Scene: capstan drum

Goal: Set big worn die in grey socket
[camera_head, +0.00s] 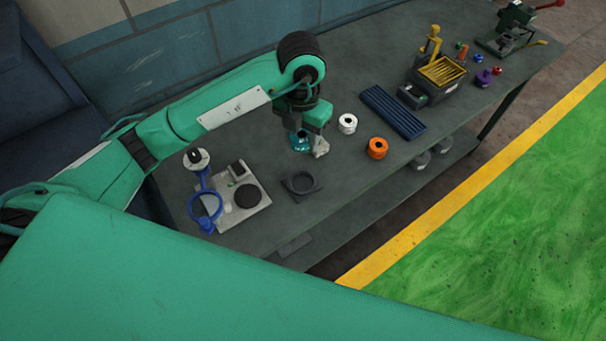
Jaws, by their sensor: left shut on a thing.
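My left gripper (309,146) hangs just above the grey workbench, near its middle. It is shut on a small teal thing (299,142), which seems to be the die. The fingers partly cover it, so its full shape and wear are unclear. A dark grey ring-shaped holder (301,191), which looks like the grey socket, sits on the bench below the gripper in the picture. The held thing is apart from this holder. A white ring-shaped piece (347,130) and an orange one (377,155) stand to the right of the gripper. My right gripper is out of view.
A pale fixture plate (256,207) with a round dark pad and a blue ring (206,206) stands left of the socket. A ribbed blue mat (392,112), a yellow-topped box (442,72) and a green vise (512,30) stand farther right. The bench (345,185) is bare right of the socket.

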